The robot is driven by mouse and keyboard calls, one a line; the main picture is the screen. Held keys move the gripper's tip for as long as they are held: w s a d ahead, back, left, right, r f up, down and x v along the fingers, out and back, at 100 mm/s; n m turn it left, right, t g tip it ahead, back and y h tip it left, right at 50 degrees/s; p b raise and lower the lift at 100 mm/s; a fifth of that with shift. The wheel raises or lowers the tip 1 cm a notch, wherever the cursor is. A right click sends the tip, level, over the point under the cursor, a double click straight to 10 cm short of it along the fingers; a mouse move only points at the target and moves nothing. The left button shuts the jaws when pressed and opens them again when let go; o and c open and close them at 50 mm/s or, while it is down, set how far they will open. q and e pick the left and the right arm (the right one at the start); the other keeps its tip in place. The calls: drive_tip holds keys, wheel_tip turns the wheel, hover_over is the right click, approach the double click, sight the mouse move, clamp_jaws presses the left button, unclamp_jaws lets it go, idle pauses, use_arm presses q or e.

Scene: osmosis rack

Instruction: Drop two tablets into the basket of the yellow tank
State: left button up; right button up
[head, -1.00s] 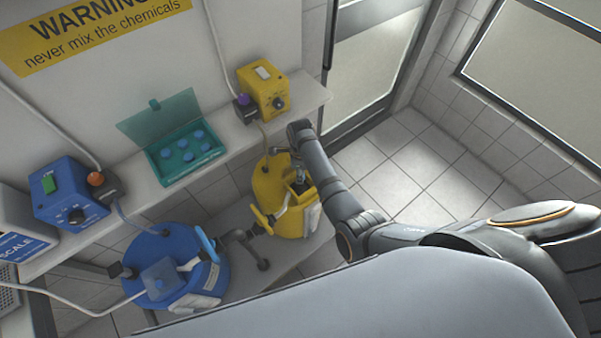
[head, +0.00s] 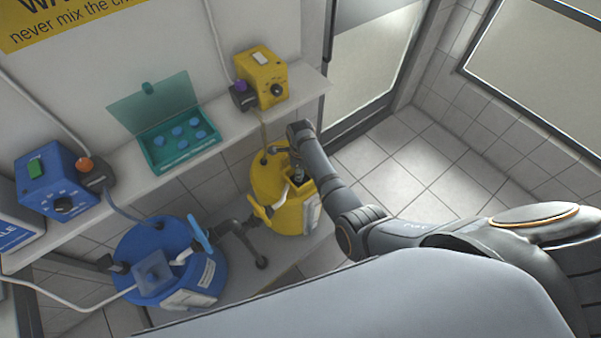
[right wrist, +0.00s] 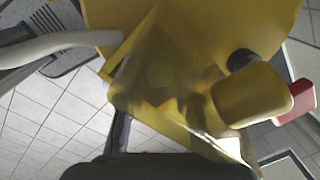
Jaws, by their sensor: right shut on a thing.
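The yellow tank (head: 268,185) stands on the floor-level ledge below the shelf; it also fills the top of the right wrist view (right wrist: 205,20). Its yellow, see-through basket (right wrist: 150,65) is in front of my right wrist camera. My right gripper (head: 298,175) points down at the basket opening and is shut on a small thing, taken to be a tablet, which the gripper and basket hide. The open teal box (head: 158,167) on the shelf holds several blue tablets (head: 178,131). My left gripper is not in view.
The blue tank (head: 135,240), with its own basket (head: 152,272), stands left of the yellow one. Yellow (head: 262,75) and blue (head: 42,175) pump units sit on the shelf (head: 235,125). A dark pipe (head: 245,240) lies between the tanks. Open tiled floor is to the right.

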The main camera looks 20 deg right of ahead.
drive_tip(key=shift+s+f+g, duration=0.3)
drive_tip(key=shift+s+f, duration=0.75)
drive_tip(key=shift+f, duration=0.2)
drive_tip(key=o, duration=0.9)
drive_tip(key=shift+o, duration=1.4)
drive_tip(key=shift+s, duration=0.1)
drive_tip(key=shift+w+r+p, duration=0.35)
drive_tip(key=shift+r+p, duration=0.35)
drive_tip(key=shift+p, duration=0.25)
drive_tip(key=shift+w+r+p, duration=0.35)
drive_tip(key=shift+r+p, duration=0.3)
drive_tip(key=shift+p, duration=0.25)
drive_tip(key=shift+r, duration=0.1)
